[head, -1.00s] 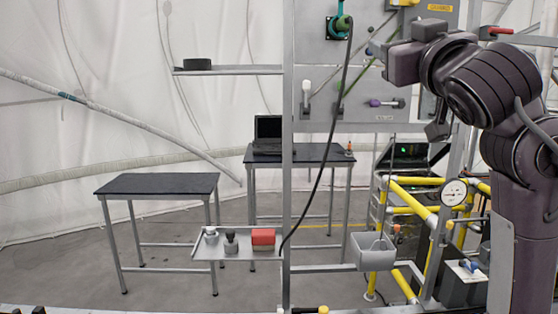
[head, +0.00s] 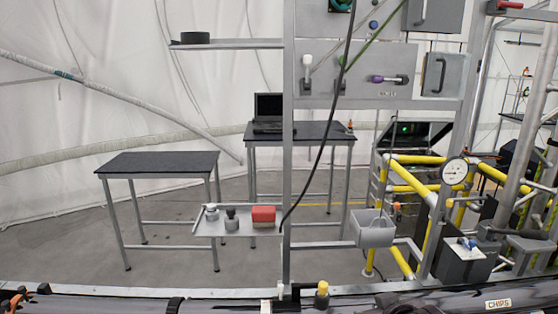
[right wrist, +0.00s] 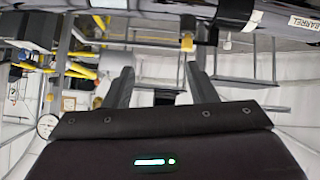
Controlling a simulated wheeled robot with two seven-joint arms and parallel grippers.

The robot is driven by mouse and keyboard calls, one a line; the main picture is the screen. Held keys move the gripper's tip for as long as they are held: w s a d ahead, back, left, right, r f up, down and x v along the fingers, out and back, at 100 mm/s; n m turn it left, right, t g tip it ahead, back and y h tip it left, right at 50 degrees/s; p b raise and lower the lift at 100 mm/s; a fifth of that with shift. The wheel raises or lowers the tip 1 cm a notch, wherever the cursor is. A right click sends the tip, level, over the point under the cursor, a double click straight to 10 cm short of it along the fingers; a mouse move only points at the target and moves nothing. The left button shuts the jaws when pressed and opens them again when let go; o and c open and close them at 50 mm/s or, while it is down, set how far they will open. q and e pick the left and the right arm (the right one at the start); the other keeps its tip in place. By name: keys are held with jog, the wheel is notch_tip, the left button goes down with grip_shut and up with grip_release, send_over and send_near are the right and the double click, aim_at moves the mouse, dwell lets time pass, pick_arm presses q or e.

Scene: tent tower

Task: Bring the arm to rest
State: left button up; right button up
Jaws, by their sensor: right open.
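My right gripper (right wrist: 160,84) shows in the right wrist view, with its two dark fingers apart and nothing visible between them. The scene behind it appears upside down. No arm or gripper of mine shows in the head view now. My left gripper is in neither view.
A grey panel frame (head: 288,180) stands ahead, with a hanging dark cable (head: 330,140). A small shelf (head: 240,227) holds a red-topped block (head: 263,215). Yellow railings (head: 415,160) and a gauge (head: 455,171) stand right. A dark table (head: 157,163) stands left. A dark bar (head: 400,302) crosses the front.

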jog(key=s+f+g, duration=0.6)
jog(key=s+f, duration=0.8)
jog(key=s, duration=0.5)
notch_tip(320, 180, down, 36)
jog(key=s+g+b, duration=0.2)
jog(key=s+b, duration=0.1)
jog(key=b, duration=0.3)
jog(key=s+d+f+b, duration=0.2)
jog(key=s+f, duration=0.7)
jog(key=f, duration=0.2)
jog(key=s+d+f+b, duration=0.1)
jog(key=s+f, duration=0.8)
jog(key=f, duration=0.2)
jog(key=shift+s+d+g+b, duration=0.35)
jog(key=shift+d+g+b, duration=0.05)
